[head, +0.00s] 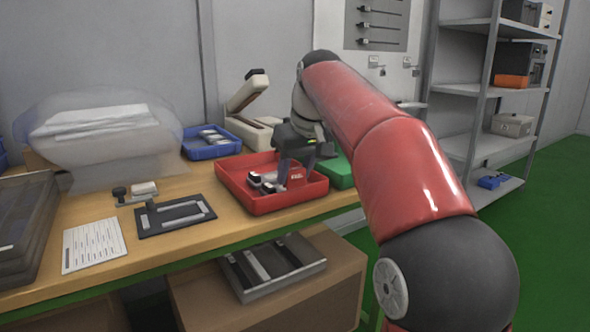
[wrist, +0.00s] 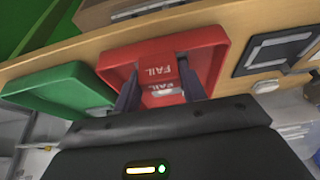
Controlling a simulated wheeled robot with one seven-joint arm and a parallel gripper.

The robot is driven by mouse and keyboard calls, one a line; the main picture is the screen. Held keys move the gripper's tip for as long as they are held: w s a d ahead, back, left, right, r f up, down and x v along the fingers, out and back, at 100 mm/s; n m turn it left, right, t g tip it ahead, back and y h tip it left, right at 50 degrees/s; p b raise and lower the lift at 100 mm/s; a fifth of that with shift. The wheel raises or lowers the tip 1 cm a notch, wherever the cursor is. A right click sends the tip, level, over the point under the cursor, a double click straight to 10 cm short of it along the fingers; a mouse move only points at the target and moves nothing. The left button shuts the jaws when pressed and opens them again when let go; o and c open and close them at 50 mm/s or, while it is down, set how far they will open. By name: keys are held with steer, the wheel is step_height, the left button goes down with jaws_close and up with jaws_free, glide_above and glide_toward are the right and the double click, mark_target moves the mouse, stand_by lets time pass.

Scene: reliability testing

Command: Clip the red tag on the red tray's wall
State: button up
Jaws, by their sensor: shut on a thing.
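The red tray (head: 290,199) stands near the bench's front edge, with several small dark and light parts inside at its left. The red tag (wrist: 157,68) has white FAIL lettering and sits between the two fingers of my gripper (wrist: 159,82) in the wrist view. In the head view the tag (head: 298,175) is small, inside the tray's outline. My gripper (head: 288,172) points down over the tray and is shut on the tag. The red tray (wrist: 206,38) lies behind the tag in the wrist view. I cannot tell whether the tag touches a wall.
A green tray (head: 339,172) adjoins the red tray on the right. A blue bin (head: 211,148) and a beige device (head: 247,125) stand behind. A black frame fixture (head: 175,217) and paper sheet (head: 94,245) lie to the left. Bare bench shows between them.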

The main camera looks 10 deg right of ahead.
steer(key=shift+f+b, duration=0.45)
steer(key=shift+f, duration=0.2)
stand_by(0.7)
steer(key=shift+r+p, duration=0.65)
steer(key=shift+p, duration=0.5)
stand_by(2.8)
steer(key=shift+f+b, duration=0.45)
steer(key=shift+f, duration=0.2)
stand_by(1.0)
steer(key=o, duration=1)
steer(key=shift+o, duration=0.2)
